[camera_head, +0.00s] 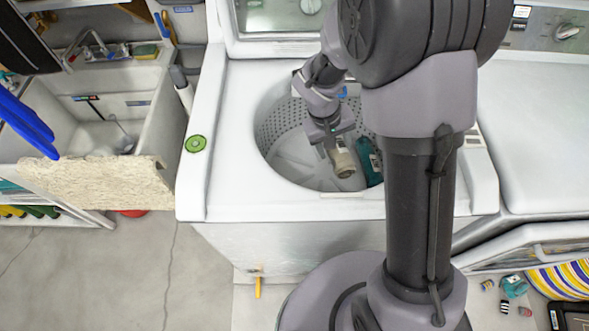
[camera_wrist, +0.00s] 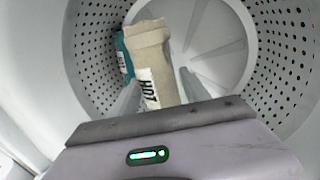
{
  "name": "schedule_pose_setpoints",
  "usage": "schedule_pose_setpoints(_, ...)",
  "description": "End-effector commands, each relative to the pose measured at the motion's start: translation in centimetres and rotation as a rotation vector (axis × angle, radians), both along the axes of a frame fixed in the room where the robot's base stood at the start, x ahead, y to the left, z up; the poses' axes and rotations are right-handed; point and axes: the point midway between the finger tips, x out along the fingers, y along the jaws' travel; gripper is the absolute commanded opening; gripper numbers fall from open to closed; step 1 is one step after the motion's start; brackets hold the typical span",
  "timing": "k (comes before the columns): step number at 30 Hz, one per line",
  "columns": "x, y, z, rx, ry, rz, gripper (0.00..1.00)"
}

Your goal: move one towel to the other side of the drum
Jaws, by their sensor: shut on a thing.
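The washing machine drum (camera_head: 284,132) is a round perforated tub, seen from above in the head view. My gripper (camera_head: 332,148) reaches down into it and is shut on a beige rolled towel (camera_head: 344,164). In the wrist view the beige towel (camera_wrist: 149,62), with a dark printed label, stands between the two fingers. A teal rolled towel (camera_head: 369,161) with a light label is close beside it, on its right in the head view. In the wrist view the teal towel (camera_wrist: 124,57) is partly hidden behind the beige one. I cannot tell whether the beige towel touches the drum floor.
The drum's left part in the head view is bare. The white washer top (camera_head: 235,95) surrounds the opening, with a green round item (camera_head: 195,144) on its left. The raised lid (camera_head: 280,20) stands behind. A sink (camera_head: 150,95) is at left; another white machine (camera_head: 540,120) is at right.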

Motion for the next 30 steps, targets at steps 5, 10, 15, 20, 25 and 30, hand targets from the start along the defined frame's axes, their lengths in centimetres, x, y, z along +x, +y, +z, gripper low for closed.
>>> schedule_pose_setpoints(5, 2.2, 4.9, -2.4, 0.002, 0.005, 0.346, 0.03)
schedule_pose_setpoints(10, 2.7, 7.2, -3.9, 0.007, 0.005, 0.497, 0.03)
schedule_pose_setpoints(15, 2.7, 7.4, -7.9, 0.007, 0.008, 0.51, 0.03)
schedule_pose_setpoints(20, 2.7, 7.4, -11.1, 0.008, 0.006, 0.507, 0.03)
schedule_pose_setpoints(25, 2.8, 7.4, -14.3, 0.008, 0.006, 0.506, 0.03)
schedule_pose_setpoints(30, 2.8, 7.4, -13.9, 0.008, 0.005, 0.505, 0.03)
